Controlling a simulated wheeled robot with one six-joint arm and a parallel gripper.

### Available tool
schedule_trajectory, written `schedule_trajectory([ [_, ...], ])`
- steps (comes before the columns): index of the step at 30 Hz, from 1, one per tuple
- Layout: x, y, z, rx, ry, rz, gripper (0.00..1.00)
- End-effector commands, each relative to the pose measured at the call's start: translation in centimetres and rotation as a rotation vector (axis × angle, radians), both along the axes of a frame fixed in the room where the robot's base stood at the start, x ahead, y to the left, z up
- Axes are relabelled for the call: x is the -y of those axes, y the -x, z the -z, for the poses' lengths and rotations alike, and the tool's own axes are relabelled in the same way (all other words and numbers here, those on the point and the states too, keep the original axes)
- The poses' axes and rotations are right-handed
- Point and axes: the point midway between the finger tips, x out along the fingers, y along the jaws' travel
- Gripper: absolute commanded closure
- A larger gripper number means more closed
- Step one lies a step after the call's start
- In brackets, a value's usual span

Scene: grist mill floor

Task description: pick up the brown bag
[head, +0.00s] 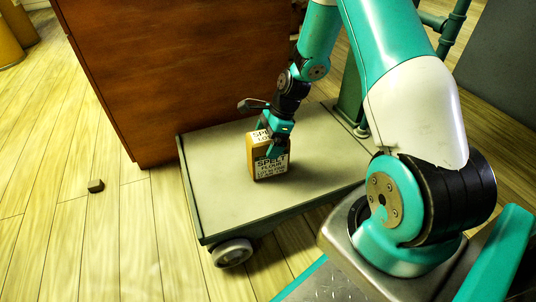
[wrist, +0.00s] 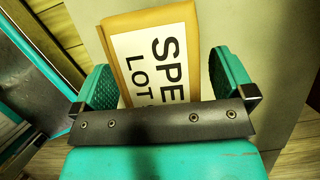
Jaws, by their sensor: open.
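The brown bag (head: 269,158) stands upright on the grey cart top in the head view, with a white label with black letters on its front. In the wrist view the bag (wrist: 118,40) lies between my two fingers, its label letters "SPE" and "LOT" in sight. My gripper (head: 268,143) reaches down over the bag, with a finger at either side. In the wrist view my gripper (wrist: 170,80) is open, with a gap between the bag and the right finger. The left finger is close to the bag; I cannot tell whether it touches.
The bag's cart (head: 215,195) is low, with a dark rim and wheels. A tall brown wooden cabinet (head: 180,70) stands right behind the cart. A small dark block (head: 96,186) lies on the plank floor at the left. The cart top around the bag is clear.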

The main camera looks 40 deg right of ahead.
Motion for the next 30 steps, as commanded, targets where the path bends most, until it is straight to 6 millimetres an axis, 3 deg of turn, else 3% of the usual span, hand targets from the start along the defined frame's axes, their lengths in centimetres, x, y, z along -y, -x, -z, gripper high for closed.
schedule_trajectory([
  [20,0.01,-0.02,0.48,0.001,0.0,-0.001,0.0],
  [23,0.01,-0.01,0.48,0.001,0.0,0.0,0.18],
  [30,0.01,0.0,0.47,0.0,0.0,0.0,0.74],
])
